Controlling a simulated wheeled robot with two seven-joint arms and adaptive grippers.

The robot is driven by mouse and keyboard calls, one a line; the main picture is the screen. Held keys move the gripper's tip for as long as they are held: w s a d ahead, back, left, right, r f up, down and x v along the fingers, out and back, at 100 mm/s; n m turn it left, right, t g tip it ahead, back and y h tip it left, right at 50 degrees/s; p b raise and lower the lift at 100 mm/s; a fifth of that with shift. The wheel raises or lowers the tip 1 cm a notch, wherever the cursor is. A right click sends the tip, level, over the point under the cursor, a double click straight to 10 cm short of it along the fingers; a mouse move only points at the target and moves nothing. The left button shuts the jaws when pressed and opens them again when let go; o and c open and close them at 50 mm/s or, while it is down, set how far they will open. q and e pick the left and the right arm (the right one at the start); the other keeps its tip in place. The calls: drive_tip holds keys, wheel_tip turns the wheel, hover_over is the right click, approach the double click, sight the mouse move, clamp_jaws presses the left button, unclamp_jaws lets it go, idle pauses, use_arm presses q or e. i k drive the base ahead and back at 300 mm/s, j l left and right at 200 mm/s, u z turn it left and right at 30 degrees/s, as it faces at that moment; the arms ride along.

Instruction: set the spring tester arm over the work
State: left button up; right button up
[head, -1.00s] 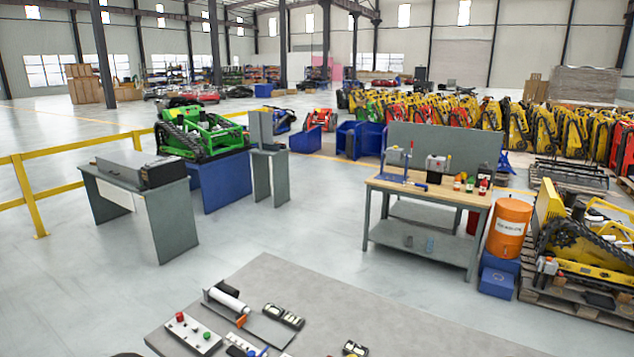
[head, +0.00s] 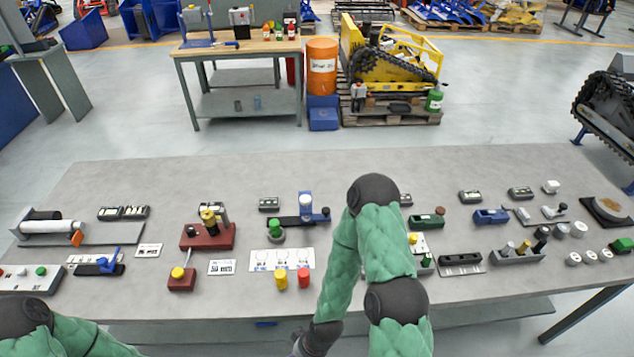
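A blue upright device with a white cap (head: 305,203) stands on a dark base at the middle of the grey table in the head view. A dark arm (head: 292,220) lies across it, with a green-topped round piece (head: 275,233) in front. This may be the spring tester and its work, but I cannot tell for sure. My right arm is folded right of it, its wrist pointing down. The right gripper (head: 306,345) is cut by the bottom edge, so its fingers are unclear. My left arm shows at the lower left; its gripper is out of view.
A dark red fixture (head: 208,237) and a red block with a yellow knob (head: 181,280) stand left of it. Yellow (head: 281,278) and red (head: 303,278) cylinders stand in front. Several small tools fill the table's right side. The table's far strip (head: 250,172) is clear.

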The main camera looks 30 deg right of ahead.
sight(325, 215)
drive_tip(key=z, duration=0.8)
